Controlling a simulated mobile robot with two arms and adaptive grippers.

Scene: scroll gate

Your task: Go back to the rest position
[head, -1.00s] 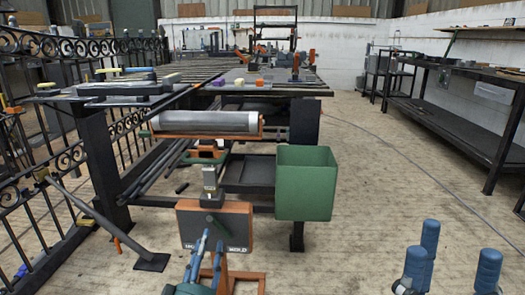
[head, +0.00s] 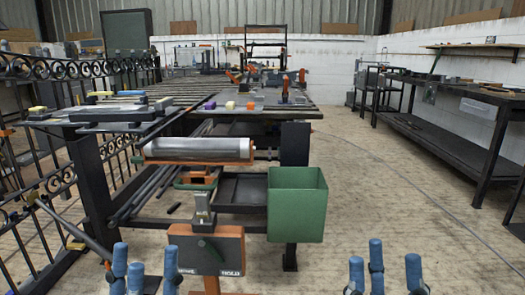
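My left gripper (head: 147,268) is at the bottom left, its blue fingers upright, spread apart and empty. My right gripper (head: 388,271) is at the bottom right, also with blue fingers upright, spread and empty. The lower parts of both are cut off by the bottom edge.
A green bin (head: 297,204) hangs at the front of a long dark table (head: 250,113). A grey roller (head: 198,150) sits under its top. A black iron fence (head: 60,110) runs along the left. A dark workbench (head: 450,150) stands right. The floor (head: 400,200) between is clear.

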